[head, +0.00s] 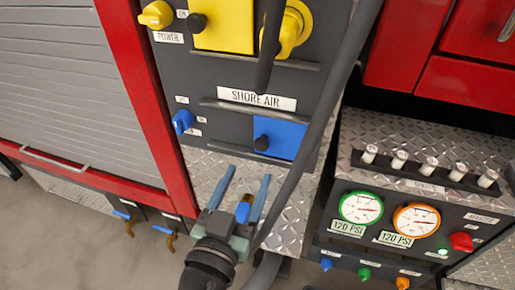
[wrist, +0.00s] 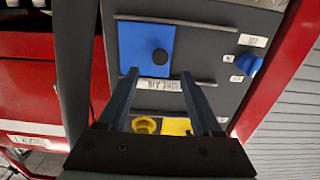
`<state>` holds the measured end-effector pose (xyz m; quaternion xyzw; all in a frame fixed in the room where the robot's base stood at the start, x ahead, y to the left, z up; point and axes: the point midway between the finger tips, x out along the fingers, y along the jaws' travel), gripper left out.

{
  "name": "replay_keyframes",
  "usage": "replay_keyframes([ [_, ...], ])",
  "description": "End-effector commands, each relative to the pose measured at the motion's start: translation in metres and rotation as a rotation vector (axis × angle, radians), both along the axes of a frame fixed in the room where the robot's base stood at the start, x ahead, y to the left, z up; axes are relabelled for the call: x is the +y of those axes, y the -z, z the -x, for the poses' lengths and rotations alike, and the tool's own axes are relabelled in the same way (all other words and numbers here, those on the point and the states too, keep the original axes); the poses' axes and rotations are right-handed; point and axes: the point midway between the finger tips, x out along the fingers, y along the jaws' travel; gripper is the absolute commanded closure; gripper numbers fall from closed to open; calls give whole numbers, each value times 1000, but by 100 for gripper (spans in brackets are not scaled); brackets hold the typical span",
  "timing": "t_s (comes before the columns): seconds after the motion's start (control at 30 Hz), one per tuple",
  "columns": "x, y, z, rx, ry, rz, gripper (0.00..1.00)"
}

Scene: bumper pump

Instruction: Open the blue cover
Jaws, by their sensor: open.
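The blue cover (head: 288,135) is a flat blue plate with a black knob (head: 261,143) on its left part, lying flat on the dark panel below the SHORE AIR label. The wrist view shows the blue cover (wrist: 135,42) upside down, with its black knob (wrist: 160,56) ahead of the fingertips. My gripper (head: 247,175) is open and empty, in front of and below the cover in the head view. In the wrist view my gripper (wrist: 159,73) has its two fingers spread wide, reaching toward the cover's knob. I cannot tell the exact gap to the panel.
A blue switch (head: 183,121) sits left of the cover. A yellow cover (head: 222,25) and a yellow switch (head: 156,14) are above. A gauge panel (head: 386,238) juts out at lower right. A grey shutter (head: 75,75) is at left.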

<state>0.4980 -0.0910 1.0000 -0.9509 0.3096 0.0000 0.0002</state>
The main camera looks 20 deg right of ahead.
Motion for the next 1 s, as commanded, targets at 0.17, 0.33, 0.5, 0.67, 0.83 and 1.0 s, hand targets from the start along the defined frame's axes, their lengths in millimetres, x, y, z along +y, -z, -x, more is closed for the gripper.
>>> replay_keyframes([
  [0.17, -22, -3, -30, 0, 3, 1, 34],
  [0.33, -36, -2, -49, 1, 0, 1, 34],
  [0.5, -42, 0, -58, 1, 0, 1, 34],
  [0.67, -43, 0, -59, 0, -1, 0, 34],
  [0.83, -42, 0, -59, 0, -1, 0, 43],
  [1.0, -42, 0, -59, 1, -1, 1, 74],
])
